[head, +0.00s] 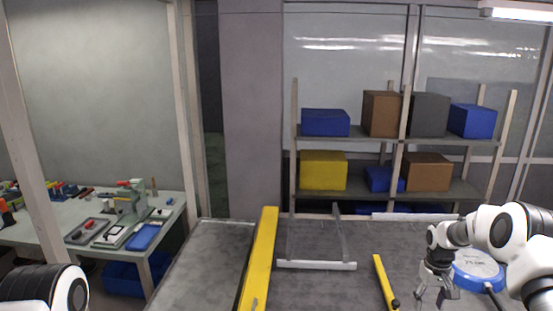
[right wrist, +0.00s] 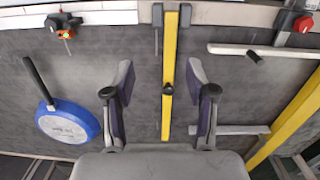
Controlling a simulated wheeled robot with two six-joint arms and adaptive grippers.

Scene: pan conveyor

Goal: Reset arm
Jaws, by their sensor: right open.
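My right gripper (head: 433,296) is at the lower right of the head view, above the grey conveyor surface. In the right wrist view its two fingers stand wide apart (right wrist: 162,88) with nothing held between them. A round blue pan (head: 480,270) with a pale label lies just right of the gripper in the head view, partly behind my right arm. In the right wrist view the pan (right wrist: 68,124) lies left of the fingers, apart from them, its black handle pointing up-left. Only a link of my left arm shows at the lower left; its gripper is out of view.
A yellow bar (head: 260,262) and a shorter yellow bar (head: 383,280) run along the grey surface. A pale rail (head: 316,265) lies between them. A shelf (head: 465,190) with boxes stands behind. A tool table (head: 75,258) is at left. A red button (right wrist: 303,24) shows at top right.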

